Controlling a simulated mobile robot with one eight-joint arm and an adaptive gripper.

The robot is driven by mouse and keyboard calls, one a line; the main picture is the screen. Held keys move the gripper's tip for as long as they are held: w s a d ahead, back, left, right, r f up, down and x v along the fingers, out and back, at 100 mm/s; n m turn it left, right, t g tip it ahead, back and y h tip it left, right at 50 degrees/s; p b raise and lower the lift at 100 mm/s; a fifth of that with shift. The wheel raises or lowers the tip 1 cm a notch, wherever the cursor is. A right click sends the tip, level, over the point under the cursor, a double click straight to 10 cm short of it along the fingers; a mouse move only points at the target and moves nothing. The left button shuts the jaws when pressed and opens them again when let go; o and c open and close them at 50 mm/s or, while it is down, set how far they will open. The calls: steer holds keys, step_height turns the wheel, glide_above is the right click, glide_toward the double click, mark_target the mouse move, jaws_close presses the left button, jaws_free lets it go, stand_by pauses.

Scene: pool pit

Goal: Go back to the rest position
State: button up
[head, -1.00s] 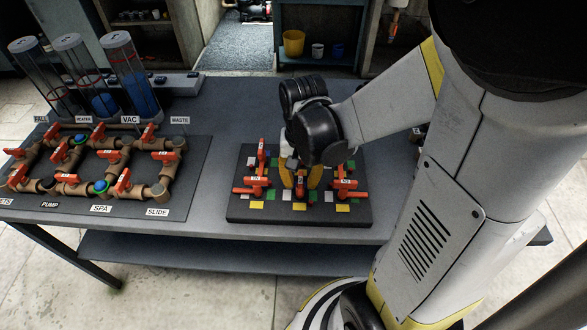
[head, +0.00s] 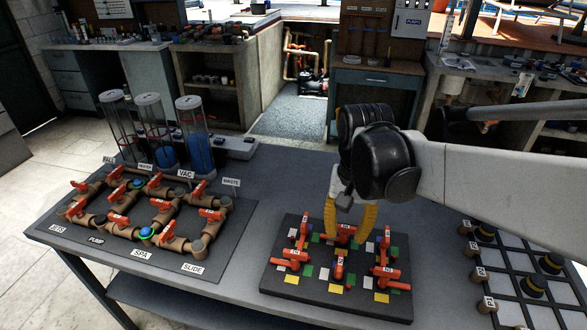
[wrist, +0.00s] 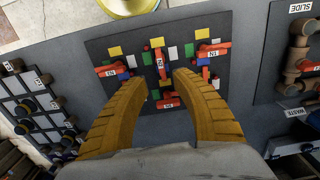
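In the wrist view the gripper (wrist: 155,80) points down at the board (wrist: 100,46), fingers spread, with a red handle (wrist: 160,62) showing beyond the gap. Part of the board is hidden behind the fingers.
The grey table (head: 290,180) also holds a pipe panel (head: 100,248) with orange-red valves on the left and three clear cylinders (head: 155,135) behind it. A grid board (head: 510,290) with dark knobs lies at the right. Cabinets (head: 205,88) stand beyond.

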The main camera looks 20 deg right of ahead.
steer(key=shift+r, duration=0.45)
